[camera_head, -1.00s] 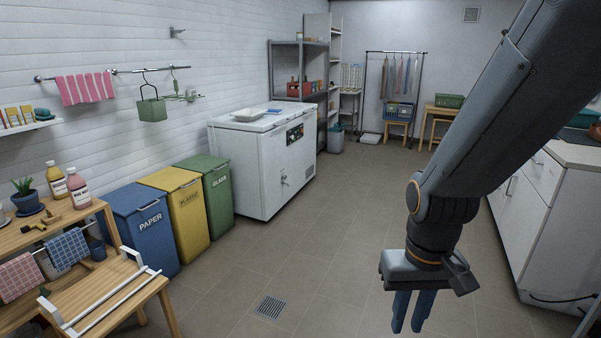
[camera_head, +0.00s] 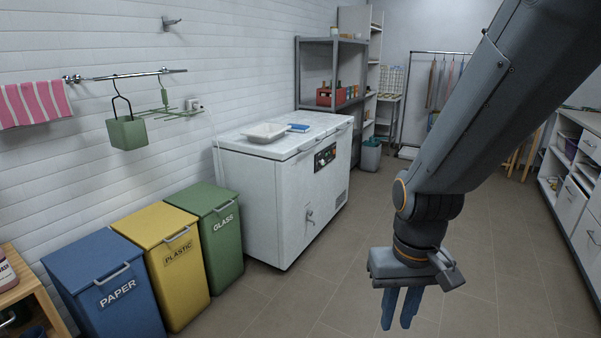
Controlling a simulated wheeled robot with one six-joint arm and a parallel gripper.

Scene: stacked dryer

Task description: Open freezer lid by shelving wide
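The white chest freezer (camera_head: 262,199) stands against the left wall, beside a grey shelving unit (camera_head: 328,62). Its lid (camera_head: 325,122) is shut, and two handles show along the lid's front edge. A white tray (camera_head: 265,132) and a small blue item (camera_head: 299,128) lie on top of the lid. My gripper (camera_head: 402,308) hangs down in front of the camera, to the right of the freezer and well apart from it. Its two blue fingers are close together, and nothing shows between them; whether they touch is hard to tell.
Blue paper (camera_head: 105,287), yellow plastic (camera_head: 170,262) and green glass (camera_head: 217,232) bins stand in a row left of the freezer. White cabinets (camera_head: 579,213) line the right side. The tiled floor (camera_head: 345,290) before the freezer is clear.

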